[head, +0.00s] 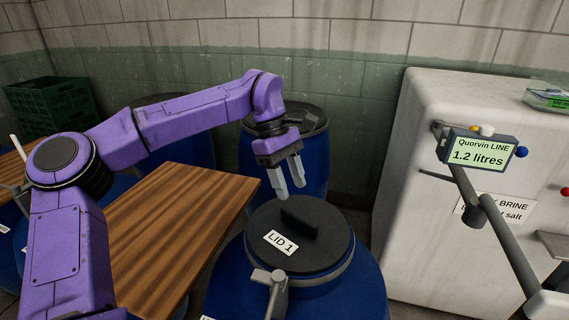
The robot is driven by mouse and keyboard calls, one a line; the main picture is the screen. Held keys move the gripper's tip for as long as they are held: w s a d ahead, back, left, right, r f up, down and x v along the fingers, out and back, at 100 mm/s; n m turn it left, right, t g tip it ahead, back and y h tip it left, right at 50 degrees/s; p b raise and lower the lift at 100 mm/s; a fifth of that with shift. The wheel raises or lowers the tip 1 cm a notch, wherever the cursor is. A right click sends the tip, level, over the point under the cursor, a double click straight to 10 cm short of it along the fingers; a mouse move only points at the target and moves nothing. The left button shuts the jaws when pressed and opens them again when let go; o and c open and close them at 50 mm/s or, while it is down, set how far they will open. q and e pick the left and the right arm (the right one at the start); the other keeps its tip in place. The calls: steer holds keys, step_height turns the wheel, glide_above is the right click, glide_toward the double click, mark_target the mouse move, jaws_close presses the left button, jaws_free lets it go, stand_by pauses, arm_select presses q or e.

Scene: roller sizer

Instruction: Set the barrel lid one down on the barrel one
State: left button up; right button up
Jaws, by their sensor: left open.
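The barrel lid one (325,250) is a black round disc with a raised bar handle and a white label reading "LID 1". It lies flat on top of the blue barrel one (345,294) in the lower middle of the head view. A grey clamp ring with a lever shows around the barrel's top. My left gripper (290,184) is open and empty, pointing down just above and behind the lid's handle, apart from it as far as I can tell. My right gripper is not in view.
A wooden board (170,235) lies left of the barrel. Another blue barrel (312,160) stands behind. A white machine (420,120) with a display (480,150) reading 1.2 litres fills the right side. A green crate (52,103) stands at the far left.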

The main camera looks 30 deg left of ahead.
arm_select(q)
steer(key=v, duration=0.5)
steer(key=shift+r, duration=0.1)
steer(key=shift+p, duration=0.3)
